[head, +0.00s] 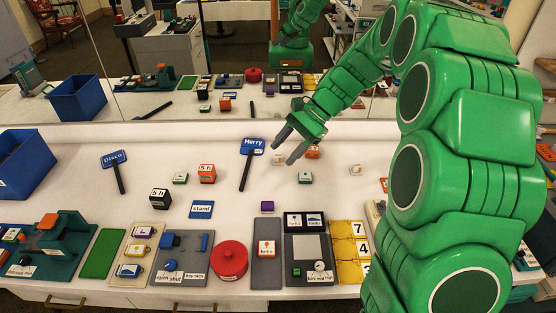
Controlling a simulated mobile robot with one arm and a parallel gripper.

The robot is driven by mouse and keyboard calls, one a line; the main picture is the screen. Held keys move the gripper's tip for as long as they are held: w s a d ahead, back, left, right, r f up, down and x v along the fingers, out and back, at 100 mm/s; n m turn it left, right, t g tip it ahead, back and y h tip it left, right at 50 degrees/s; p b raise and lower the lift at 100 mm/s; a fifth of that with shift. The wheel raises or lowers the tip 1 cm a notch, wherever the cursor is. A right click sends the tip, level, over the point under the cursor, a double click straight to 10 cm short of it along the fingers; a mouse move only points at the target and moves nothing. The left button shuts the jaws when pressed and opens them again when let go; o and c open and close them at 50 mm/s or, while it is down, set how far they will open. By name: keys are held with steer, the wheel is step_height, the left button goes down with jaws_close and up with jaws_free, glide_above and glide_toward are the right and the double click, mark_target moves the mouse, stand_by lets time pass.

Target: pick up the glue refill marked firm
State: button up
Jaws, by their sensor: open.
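My gripper (283,150) is open and empty, at the far middle of the white table, pointing down and left. A small pale block (278,159) lies just below its fingertips; whether they touch cannot be told. A small green-and-white block (305,177) lies nearer the front. A pale block (356,170) lies to the right, and another green-and-white block (180,178) to the left. Their markings are too small to read, so I cannot tell which is the glue refill marked firm.
A "Disco" sign (114,158), orange "5 h" block (207,173) and black "5 h" block (160,198) are further left. A red tin (230,259) and several boards line the front. A mirror behind reflects the table.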

steer(key=w+f+m+y, duration=0.2)
steer(key=w+f, duration=0.2)
steer(key=w, duration=0.3)
steer(key=w+f+m+y, duration=0.15)
steer(key=w+f, duration=0.25)
steer(key=w, duration=0.4)
steer(key=m+t+y, duration=0.2)
steer(key=m+t, duration=0.1)
steer(key=m, duration=0.3)
glide_toward(280, 155)
steer(key=a, duration=0.1)
steer(key=s+a, duration=0.1)
steer(key=a, duration=0.1)
steer(key=shift+a+n, duration=0.15)
steer(key=shift+n, duration=0.1)
steer(key=shift+w+d+f, duration=0.25)
steer(key=shift+w+f, duration=0.2)
steer(key=shift+f, duration=0.3)
steer(key=shift+x, duration=3.9)
jaws_close()
steer(key=shift+r, duration=0.1)
